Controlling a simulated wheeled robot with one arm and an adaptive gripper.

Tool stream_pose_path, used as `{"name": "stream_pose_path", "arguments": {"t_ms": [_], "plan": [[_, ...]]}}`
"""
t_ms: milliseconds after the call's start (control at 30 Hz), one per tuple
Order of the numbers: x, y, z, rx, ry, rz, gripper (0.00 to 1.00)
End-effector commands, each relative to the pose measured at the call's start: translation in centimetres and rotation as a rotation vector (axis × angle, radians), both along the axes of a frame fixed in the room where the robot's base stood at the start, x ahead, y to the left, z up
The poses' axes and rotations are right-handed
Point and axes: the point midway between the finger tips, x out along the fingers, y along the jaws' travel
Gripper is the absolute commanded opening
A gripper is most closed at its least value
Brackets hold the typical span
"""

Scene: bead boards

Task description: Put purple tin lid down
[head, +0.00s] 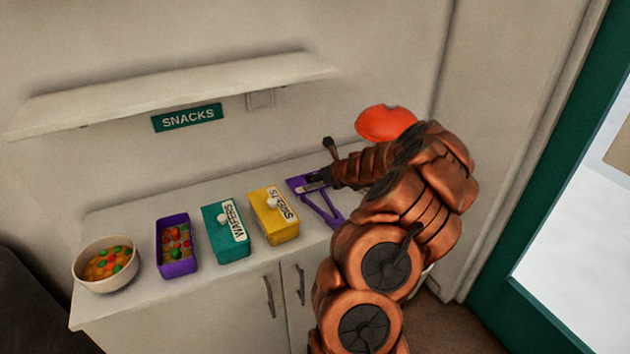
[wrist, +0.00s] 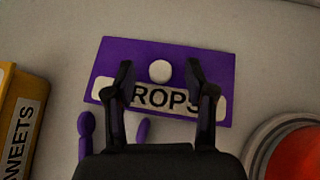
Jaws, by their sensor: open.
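The purple tin lid (head: 299,184) lies on the counter, right of the yellow tin. In the wrist view the lid (wrist: 108,62) is flat, with a white knob (wrist: 160,71) and a label whose visible letters read "ROPS". My gripper (wrist: 160,74) is open, with one finger on each side of the knob and a gap on both sides. In the head view my gripper (head: 322,178) is over the lid and hides part of it. The open purple tin (head: 178,267) stands further left with colourful sweets inside.
Left of the lid are a yellow "SWEETS" tin (head: 273,222), a teal "WAFERS" tin (head: 231,240) and a bowl of sweets (head: 104,281). Purple tongs (head: 325,212) lie just in front of the lid. A red round object (head: 386,122) is at right. A shelf (head: 180,88) hangs above.

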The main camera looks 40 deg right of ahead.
Motion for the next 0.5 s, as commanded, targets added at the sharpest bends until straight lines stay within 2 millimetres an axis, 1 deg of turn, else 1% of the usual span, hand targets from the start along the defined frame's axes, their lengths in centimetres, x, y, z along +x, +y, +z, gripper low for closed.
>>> {"name": "stream_pose_path", "arguments": {"t_ms": [133, 400, 500], "plan": [[0.63, -0.15, -0.35, -0.003, 0.000, -0.001, 0.55], [0.70, -0.17, -0.42, -0.003, -0.001, -0.001, 0.55], [0.70, -0.16, -0.41, -0.003, -0.001, -0.001, 0.44]]}}
